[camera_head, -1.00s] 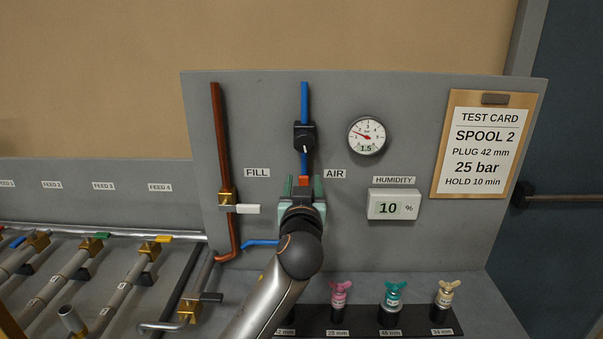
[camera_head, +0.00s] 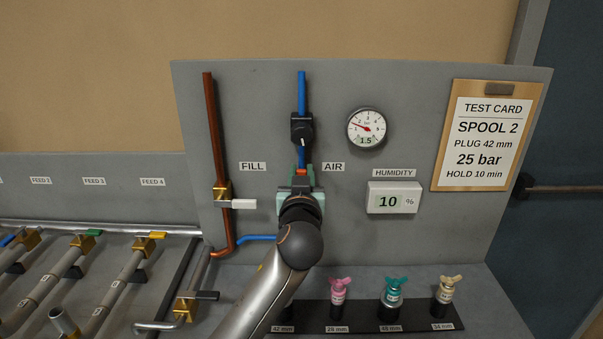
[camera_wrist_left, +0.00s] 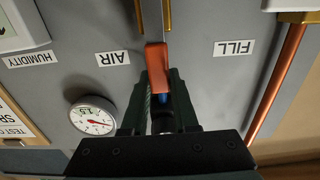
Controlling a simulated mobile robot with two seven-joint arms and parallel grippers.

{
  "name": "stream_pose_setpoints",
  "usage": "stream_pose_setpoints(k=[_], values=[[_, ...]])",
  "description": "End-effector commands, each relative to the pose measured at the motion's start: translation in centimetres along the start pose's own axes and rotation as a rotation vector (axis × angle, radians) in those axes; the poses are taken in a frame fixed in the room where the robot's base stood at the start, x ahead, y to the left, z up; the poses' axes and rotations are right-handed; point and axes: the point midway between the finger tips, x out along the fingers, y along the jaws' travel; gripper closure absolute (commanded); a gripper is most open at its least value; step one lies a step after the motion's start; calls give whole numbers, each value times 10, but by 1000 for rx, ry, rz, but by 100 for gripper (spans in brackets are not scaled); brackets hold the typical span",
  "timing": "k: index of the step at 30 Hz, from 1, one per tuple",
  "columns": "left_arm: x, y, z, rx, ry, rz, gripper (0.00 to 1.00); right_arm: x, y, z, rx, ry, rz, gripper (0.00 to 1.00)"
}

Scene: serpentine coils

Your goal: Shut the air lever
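The air lever (camera_head: 301,171) is a small orange-red handle on the blue air pipe (camera_head: 302,92), just left of the AIR label (camera_head: 333,167). It points along the pipe. In the left wrist view, the lever (camera_wrist_left: 157,68) lies between the dark green fingers of my left gripper (camera_wrist_left: 159,80). The fingers look drawn in against both its sides. In the head view my left gripper (camera_head: 302,180) covers the lever's lower part and the valve behind it. My right gripper is not in view.
The fill valve's white lever (camera_head: 243,204) sticks out sideways on the copper pipe (camera_head: 212,130) to the left. A black knob (camera_head: 302,129) sits above the air lever. A gauge (camera_head: 367,128) and humidity display (camera_head: 394,198) are to the right. Several plugs stand below on a black rack (camera_head: 365,319).

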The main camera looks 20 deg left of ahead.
Motion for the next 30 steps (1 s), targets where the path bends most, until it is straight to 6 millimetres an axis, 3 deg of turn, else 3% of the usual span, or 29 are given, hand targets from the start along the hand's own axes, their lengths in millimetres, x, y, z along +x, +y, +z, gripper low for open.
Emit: stream_pose_setpoints(k=[1,6,30], values=[[0,0,0,0,0,-1,81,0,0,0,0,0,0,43],[0,0,0,0,0,-1,100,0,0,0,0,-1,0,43],[0,-1,0,0,1,-2,100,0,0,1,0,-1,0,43]])
